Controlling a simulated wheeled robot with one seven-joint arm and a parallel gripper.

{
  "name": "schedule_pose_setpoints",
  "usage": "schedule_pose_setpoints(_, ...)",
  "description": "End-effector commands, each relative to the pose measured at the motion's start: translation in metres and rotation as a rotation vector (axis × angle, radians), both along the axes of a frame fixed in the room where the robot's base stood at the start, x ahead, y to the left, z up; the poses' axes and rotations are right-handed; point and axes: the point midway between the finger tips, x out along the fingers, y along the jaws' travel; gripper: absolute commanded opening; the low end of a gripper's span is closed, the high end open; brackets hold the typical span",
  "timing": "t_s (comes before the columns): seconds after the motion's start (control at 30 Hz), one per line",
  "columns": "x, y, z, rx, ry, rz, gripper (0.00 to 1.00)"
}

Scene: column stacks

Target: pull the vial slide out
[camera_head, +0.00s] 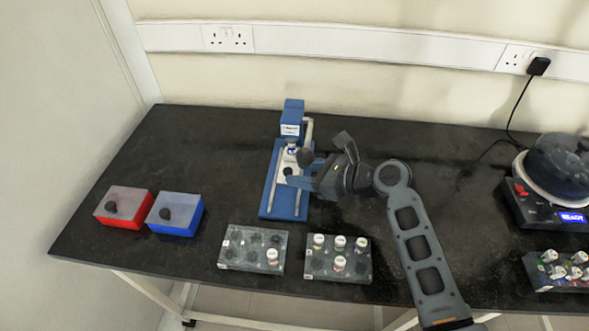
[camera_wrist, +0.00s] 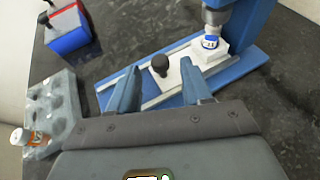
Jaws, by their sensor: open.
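The blue device (camera_head: 292,118) stands at the back of the table with a blue base plate (camera_head: 266,211) and pale rails. On the rails sits the white vial slide (camera_wrist: 172,84) with a black ball knob (camera_wrist: 159,65). A vial with a blue-and-white cap (camera_wrist: 210,41) stands on the slide's white block under the device's head; it also shows in the head view (camera_head: 292,150). My gripper (camera_wrist: 165,90) is open, its two blue fingers on either side of the knob in the wrist view. I cannot tell whether they touch anything. My gripper partly hides the slide in the head view.
A red box (camera_head: 124,220) and a blue box (camera_head: 185,228), both with knobbed lids, stand at left. Two grey vial racks (camera_head: 229,261) (camera_head: 318,275) lie in front. A centrifuge-like machine (camera_head: 545,207) and another vial rack (camera_head: 545,283) stand at right.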

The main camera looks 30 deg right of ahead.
Motion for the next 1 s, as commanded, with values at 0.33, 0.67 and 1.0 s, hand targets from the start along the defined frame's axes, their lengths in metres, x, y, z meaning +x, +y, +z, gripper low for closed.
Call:
schedule_pose_setpoints(0.33, 0.019, 0.012, -0.009, -0.001, -0.002, -0.001, 0.49)
schedule_pose_setpoints(0.67, 0.018, 0.012, -0.009, 0.000, 0.000, -0.001, 0.36)
schedule_pose_setpoints(1.0, 0.018, 0.012, -0.009, 0.000, 0.000, -0.001, 0.03)
